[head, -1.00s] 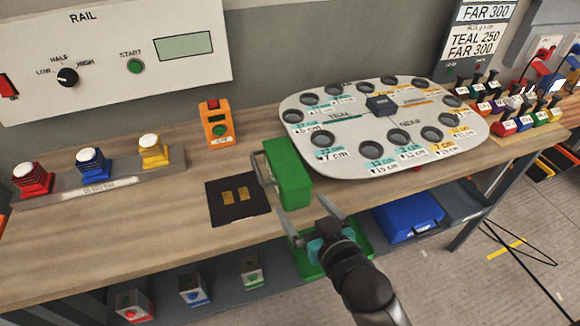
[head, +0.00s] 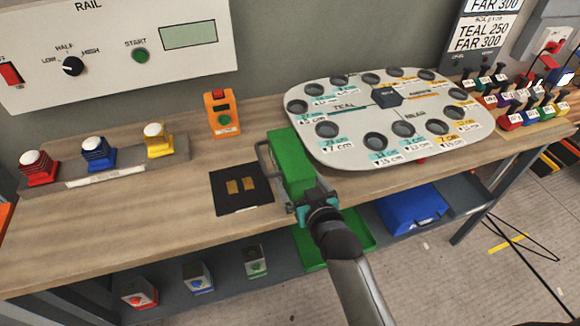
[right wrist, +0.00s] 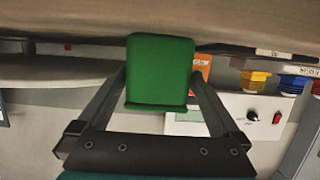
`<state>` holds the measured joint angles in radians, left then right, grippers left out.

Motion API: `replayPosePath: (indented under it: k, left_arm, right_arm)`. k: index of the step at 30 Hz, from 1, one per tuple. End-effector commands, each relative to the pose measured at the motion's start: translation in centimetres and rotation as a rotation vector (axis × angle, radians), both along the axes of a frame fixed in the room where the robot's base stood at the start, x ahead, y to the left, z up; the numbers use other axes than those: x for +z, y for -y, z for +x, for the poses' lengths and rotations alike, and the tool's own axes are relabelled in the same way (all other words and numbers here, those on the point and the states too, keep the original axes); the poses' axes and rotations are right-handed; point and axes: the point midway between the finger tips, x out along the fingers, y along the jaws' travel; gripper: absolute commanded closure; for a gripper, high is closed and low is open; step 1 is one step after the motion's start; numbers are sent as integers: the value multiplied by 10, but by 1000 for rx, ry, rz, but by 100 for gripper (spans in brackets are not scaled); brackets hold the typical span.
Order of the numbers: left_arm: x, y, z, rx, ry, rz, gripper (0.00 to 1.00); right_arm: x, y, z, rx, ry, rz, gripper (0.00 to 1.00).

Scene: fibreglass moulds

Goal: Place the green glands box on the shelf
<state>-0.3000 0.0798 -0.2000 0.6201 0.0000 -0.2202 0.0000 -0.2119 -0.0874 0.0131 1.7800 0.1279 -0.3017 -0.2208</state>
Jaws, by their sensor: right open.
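The green glands box (head: 290,157) stands on the wooden bench, beside the black mat and left of the grey oval board. My right gripper (head: 290,190) is at the near end of the box. In the right wrist view the green box (right wrist: 160,70) lies between the two open fingers of my right gripper (right wrist: 160,95). Whether the fingers touch its sides cannot be told. The lower shelf (head: 225,283) runs under the bench, with a green tray (head: 352,232) on it below the box. My left gripper is out of view.
A blue bin (head: 412,208) sits right of the green tray. Several small button boxes stand on the shelf to the left. The oval board (head: 345,145) is close to the box's right side. The black mat (head: 224,198) holds two brass plates. An orange box (head: 221,113) stands behind.

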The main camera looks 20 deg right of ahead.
Motion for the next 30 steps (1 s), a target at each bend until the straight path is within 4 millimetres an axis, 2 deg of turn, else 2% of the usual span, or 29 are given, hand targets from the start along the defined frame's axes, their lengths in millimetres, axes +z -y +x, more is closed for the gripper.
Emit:
replayPosePath:
  k: [5,16,26,30]
  left_arm:
    - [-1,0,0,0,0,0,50]
    - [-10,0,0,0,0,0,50]
    - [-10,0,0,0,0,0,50]
    - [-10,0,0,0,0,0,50]
  right_arm:
    - [-2,0,8,0,0,0,0]
    - [-11,1,49,0,0,1,0]
    - [-12,1,54,-1,0,0,0]
    - [-12,1,54,-1,-1,0,14]
